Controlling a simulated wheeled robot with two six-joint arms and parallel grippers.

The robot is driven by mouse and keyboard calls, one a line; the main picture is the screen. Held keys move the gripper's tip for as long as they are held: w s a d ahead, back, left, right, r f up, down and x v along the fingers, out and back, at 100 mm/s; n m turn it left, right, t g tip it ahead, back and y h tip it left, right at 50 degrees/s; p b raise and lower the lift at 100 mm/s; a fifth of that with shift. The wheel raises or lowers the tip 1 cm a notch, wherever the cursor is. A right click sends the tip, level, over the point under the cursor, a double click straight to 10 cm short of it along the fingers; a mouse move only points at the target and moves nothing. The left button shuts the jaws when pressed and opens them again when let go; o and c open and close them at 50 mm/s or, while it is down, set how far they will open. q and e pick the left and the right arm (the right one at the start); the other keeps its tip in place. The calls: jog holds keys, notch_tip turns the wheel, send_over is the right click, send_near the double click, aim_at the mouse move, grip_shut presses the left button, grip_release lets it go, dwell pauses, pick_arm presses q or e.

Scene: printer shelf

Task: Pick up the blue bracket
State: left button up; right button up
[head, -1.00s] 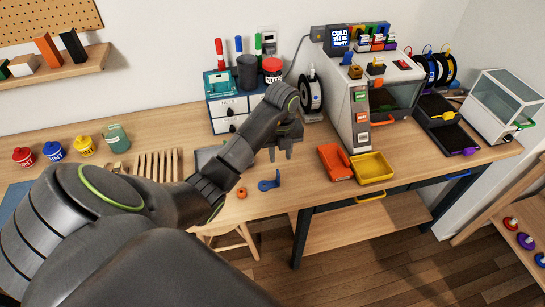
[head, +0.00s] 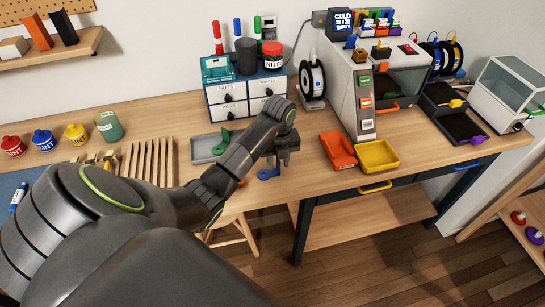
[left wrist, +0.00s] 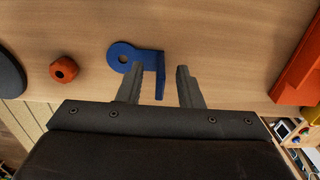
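The blue bracket (head: 267,174) lies on the wooden table near its front edge, partly hidden by my left gripper (head: 282,160) in the head view. In the left wrist view, the bracket (left wrist: 124,54) shows a flat ring end and a bent arm. My left gripper (left wrist: 159,70) is open there, with the bent arm between its two fingers and the ring end beyond the left finger. I see a gap between the right finger and the bracket. Contact with the left finger cannot be told. My right gripper is in neither view.
An orange nut (left wrist: 64,69) lies left of the bracket. An orange tray (head: 338,150) and a yellow tray (head: 377,155) lie to the right. A grey tray (head: 205,147) with a green part is behind my forearm. The drawer unit (head: 266,87) and printer (head: 340,90) stand behind.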

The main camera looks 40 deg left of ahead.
pick_arm(q)
jog(key=shift+f, duration=0.7)
grip_shut()
jog(key=shift+r, duration=0.1)
